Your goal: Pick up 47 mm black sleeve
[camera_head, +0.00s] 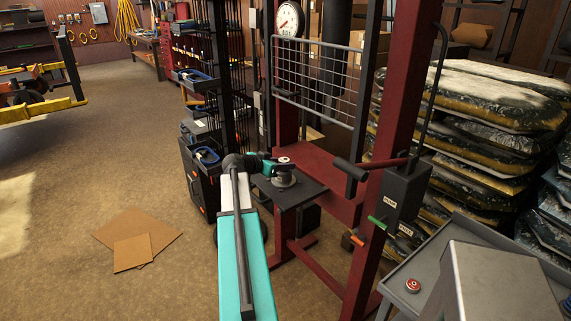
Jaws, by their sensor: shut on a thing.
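My teal and dark arm reaches forward from the bottom of the view to the press. My gripper (284,173) is small and far off, at the arm's end over the dark press plate (300,194). It is shut on a dark round piece, which looks like the black sleeve (285,182), low over the plate. The fingers are hard to make out. I cannot tell whether the piece touches the plate, and its size cannot be read.
The dark red press frame (393,130) with a wire guard (318,82) and a gauge (289,20) surrounds the plate. A grey cart (398,302) with a red round part (413,286) stands at lower right. Stacked bags (480,120) fill the right. Floor at left is open around cardboard (132,252).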

